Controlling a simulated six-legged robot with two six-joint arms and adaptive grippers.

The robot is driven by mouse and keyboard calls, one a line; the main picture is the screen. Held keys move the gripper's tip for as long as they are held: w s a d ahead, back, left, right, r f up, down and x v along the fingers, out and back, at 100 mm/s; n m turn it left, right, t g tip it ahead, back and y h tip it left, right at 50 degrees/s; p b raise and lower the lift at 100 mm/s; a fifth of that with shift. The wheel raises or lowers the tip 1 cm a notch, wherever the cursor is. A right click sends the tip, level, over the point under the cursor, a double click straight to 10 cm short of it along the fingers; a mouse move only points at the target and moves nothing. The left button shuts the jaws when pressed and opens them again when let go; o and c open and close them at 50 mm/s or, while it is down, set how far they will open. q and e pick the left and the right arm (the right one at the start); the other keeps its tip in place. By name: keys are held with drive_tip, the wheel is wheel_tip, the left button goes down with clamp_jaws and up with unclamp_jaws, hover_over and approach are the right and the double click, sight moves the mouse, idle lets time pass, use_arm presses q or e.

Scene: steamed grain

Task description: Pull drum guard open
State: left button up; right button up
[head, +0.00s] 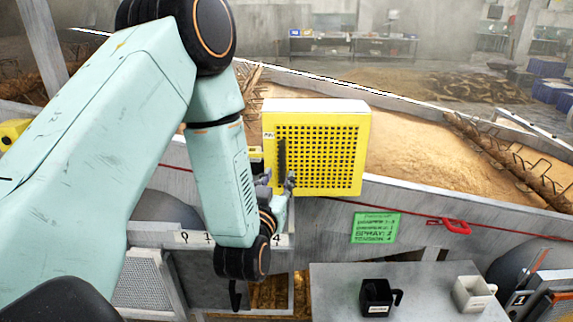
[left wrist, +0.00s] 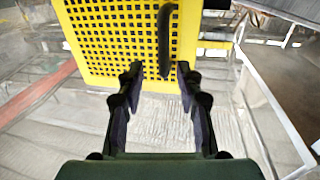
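The drum guard (head: 335,158) is a yellow box-like panel with a dark grid mesh, standing at the edge of the grain bed in the head view. It fills the upper part of the left wrist view (left wrist: 105,45). Its upright dark handle (head: 282,158) is on the left side of the mesh; it also shows in the left wrist view (left wrist: 165,42). My left gripper (head: 277,184) is at the handle's lower end. In the left wrist view its two fingers (left wrist: 160,72) are apart, one on each side of the handle's lower end. Contact is not clear. My right gripper is not in view.
A grey table (head: 420,290) at the lower right holds a black mug (head: 376,297) and a white mug (head: 472,294). A green sign (head: 375,227) and a red handle (head: 452,226) on a red line are on the metal wall. Grain (head: 430,155) lies behind.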

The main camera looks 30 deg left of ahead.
sight(282, 167)
use_arm(q)
drive_tip(key=x, duration=0.4)
drive_tip(key=a+x, duration=0.1)
drive_tip(key=x, duration=0.1)
drive_tip(key=shift+w+f+p, duration=0.15)
drive_tip(key=shift+f+p, duration=0.1)
drive_tip(key=shift+p, duration=0.1)
drive_tip(key=shift+w+d+r, duration=0.15)
drive_tip(key=shift+d+r, duration=0.05)
drive_tip(key=shift+d, duration=0.05)
drive_tip(key=shift+w+a+f, duration=0.15)
drive_tip(key=shift+a, duration=0.15)
drive_tip(key=shift+c, duration=1.7)
drive_tip(key=shift+d, duration=0.25)
clamp_jaws()
drive_tip(key=shift+a, duration=0.1)
drive_tip(key=shift+a, duration=0.1)
